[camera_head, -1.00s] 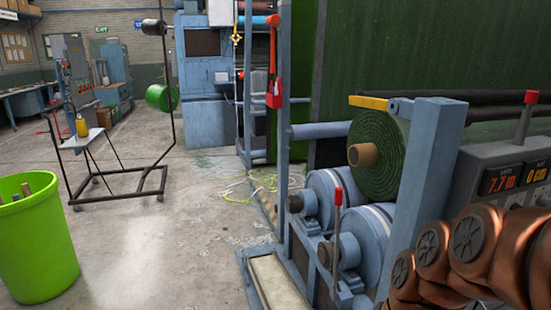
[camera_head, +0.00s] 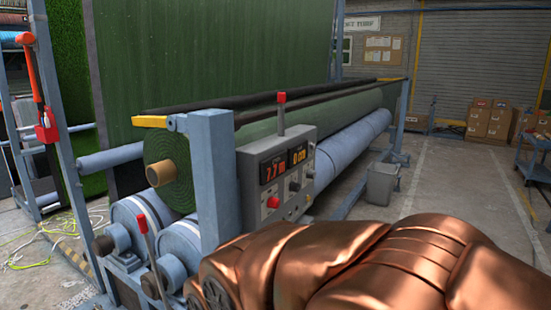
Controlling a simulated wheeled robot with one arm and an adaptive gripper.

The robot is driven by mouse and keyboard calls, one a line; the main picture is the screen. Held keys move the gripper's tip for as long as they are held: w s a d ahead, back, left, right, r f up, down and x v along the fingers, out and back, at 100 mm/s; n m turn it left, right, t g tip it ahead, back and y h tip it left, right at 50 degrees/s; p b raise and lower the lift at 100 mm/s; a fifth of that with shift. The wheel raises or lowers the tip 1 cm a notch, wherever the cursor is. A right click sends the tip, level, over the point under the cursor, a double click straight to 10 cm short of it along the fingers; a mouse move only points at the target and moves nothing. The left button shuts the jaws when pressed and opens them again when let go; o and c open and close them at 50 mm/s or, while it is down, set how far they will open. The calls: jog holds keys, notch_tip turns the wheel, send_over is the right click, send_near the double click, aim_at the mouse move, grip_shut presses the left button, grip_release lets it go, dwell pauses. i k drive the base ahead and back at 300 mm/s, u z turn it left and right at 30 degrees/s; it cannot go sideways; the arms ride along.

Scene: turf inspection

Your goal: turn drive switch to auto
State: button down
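The grey control box (camera_head: 254,190) stands on the machine's front frame, near the middle of the view. Below the displays are dark knobs (camera_head: 294,186) and a red button (camera_head: 273,202). I cannot tell which knob is the drive switch, nor its setting. My copper-coloured arm fills the lower right, in front of and below the box. My gripper is not in view.
A green turf roll (camera_head: 172,177) and blue rollers (camera_head: 138,212) lie left of the box. A red-tipped lever (camera_head: 147,235) stands before the rollers. A grey bin (camera_head: 381,184) and cardboard boxes (camera_head: 487,120) are farther back. Floor at right is largely clear.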

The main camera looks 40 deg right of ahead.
aim_at(273, 202)
jog(key=u, duration=1.9)
jog(key=k, duration=1.5)
jog(key=z, duration=2.35)
jog(key=i, duration=0.5)
jog(key=z, duration=0.1)
